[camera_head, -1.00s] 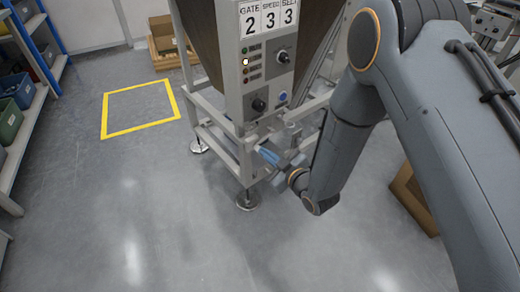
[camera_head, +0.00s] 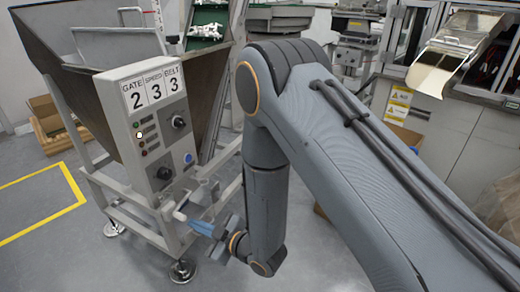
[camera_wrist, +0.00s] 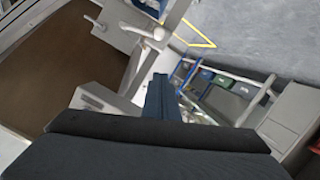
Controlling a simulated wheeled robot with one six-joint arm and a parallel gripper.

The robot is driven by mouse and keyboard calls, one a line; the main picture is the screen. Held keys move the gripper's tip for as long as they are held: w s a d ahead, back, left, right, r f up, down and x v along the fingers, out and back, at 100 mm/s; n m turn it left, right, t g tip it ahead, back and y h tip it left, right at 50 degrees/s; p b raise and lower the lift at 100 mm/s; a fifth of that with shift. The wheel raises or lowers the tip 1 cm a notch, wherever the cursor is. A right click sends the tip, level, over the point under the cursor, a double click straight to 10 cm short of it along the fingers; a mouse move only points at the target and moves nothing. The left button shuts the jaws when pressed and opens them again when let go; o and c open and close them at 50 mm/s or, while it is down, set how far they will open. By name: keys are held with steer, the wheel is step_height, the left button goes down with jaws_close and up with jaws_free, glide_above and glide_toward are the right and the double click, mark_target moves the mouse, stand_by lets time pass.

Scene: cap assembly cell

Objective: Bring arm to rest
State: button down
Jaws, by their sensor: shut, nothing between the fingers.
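My arm (camera_head: 268,185) reaches in from the right of the head view and bends down at its elbow. My gripper (camera_head: 200,227) hangs at its end, beside the lower frame of the hopper machine. Its blue fingers are shut with nothing between them. In the wrist view the closed fingers (camera_wrist: 160,97) point up the picture towards pale frame bars. The control panel (camera_head: 152,130) stands just above and left of the gripper in the head view. It reads gate 2, speed 3, belt 3. I cannot tell whether the gripper touches the frame.
The brown hopper (camera_head: 75,65) rises behind the panel. A green tray with white parts (camera_head: 206,30) sits behind it. A glazed machine with a metal chute (camera_head: 450,60) stands at the right. A yellow floor outline (camera_head: 70,185) and a box (camera_head: 48,122) lie left. Floor is clear at lower left.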

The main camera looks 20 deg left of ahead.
steer(key=w+d+r+m+t+h, duration=0.2)
steer(key=w+d+r+m+h, duration=0.3)
steer(key=w+d, duration=0.4)
steer(key=w+d+r+m+h, duration=0.1)
steer(key=d+r+m+h, duration=0.15)
steer(key=d+r, duration=0.4)
steer(key=w+d+r+m+h, duration=0.1)
steer(key=w+d+r+h, duration=0.15)
steer(key=d, duration=0.65)
steer(key=s+d+r+m+g+h, duration=0.2)
steer(key=s+d+r+m+g, duration=0.3)
steer(key=s+d, duration=0.55)
steer(key=s+d+r+m+g+h, duration=0.1)
steer(key=s+d+r+m+h, duration=0.15)
steer(key=s+d+r, duration=0.6)
steer(key=s+d+r+m+p, duration=0.3)
steer(key=d+r+p, duration=0.4)
steer(key=p, duration=1.1)
steer(key=d, duration=0.2)
steer(key=shift+s+d+r+m, duration=0.2)
steer(key=shift+d+r+m, duration=0.1)
steer(key=shift+d, duration=0.05)
